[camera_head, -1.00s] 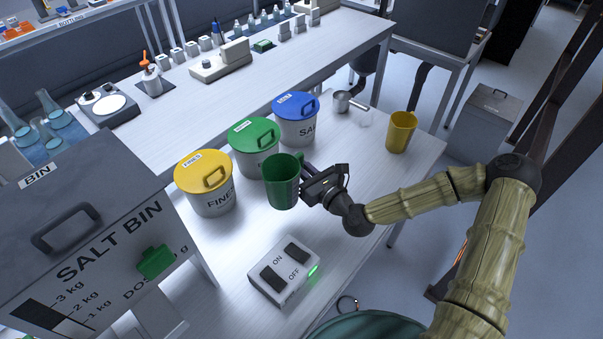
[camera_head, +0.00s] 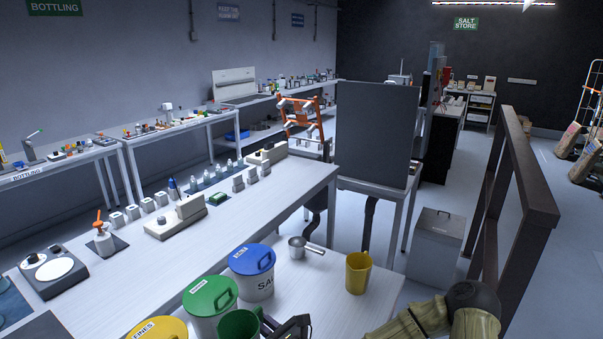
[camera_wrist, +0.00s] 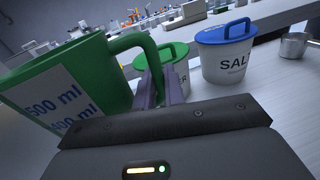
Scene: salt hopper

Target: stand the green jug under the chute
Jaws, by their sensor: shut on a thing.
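The green jug (camera_head: 238,325) is at the bottom edge of the head view, in front of the green-lidded tub, with its lower part cut off. In the wrist view the green jug (camera_wrist: 85,85) is large on the left, with volume marks on a pale label, and looks tilted in that view. My gripper (camera_wrist: 162,90) is shut on the jug's handle; the gripper (camera_head: 268,322) also shows partly at the bottom of the head view. The chute is not in view.
Tubs with yellow (camera_head: 158,330), green (camera_head: 210,296) and blue (camera_head: 251,260) lids stand by the jug. A metal scoop (camera_head: 298,248) and a yellow jug (camera_head: 358,272) stand behind on the white table. A dark railing (camera_head: 530,185) is at the right.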

